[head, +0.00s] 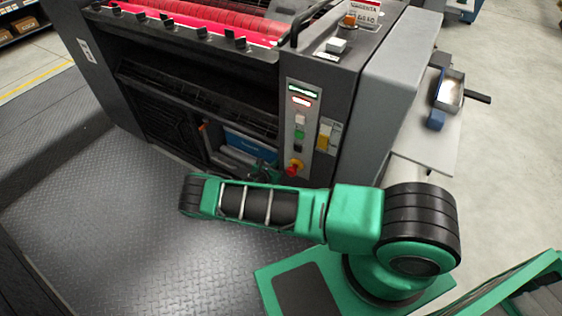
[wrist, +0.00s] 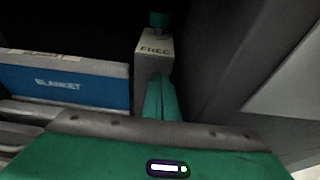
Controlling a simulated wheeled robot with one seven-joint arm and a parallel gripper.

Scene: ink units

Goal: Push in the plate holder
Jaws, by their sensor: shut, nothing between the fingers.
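My gripper (head: 262,168) is at the lower opening in the front of the press, partly hidden behind my green arm in the head view. In the wrist view its green fingers (wrist: 162,98) are shut and empty, pointing into a dark recess. A narrow grey box (wrist: 154,50) with dark lettering stands just beyond the fingers; I cannot tell whether they touch it. A blue and white box marked BLANKET (wrist: 65,84) lies to its left; its blue also shows in the head view (head: 245,145). I cannot pick out the plate holder with certainty.
The dark press (head: 195,85) has a red roller (head: 190,22) on top. A control panel (head: 300,130) with a red knob (head: 294,168) is close right of the opening. A grey side wall (wrist: 225,60) bounds the recess. The tread-plate floor (head: 120,230) is clear.

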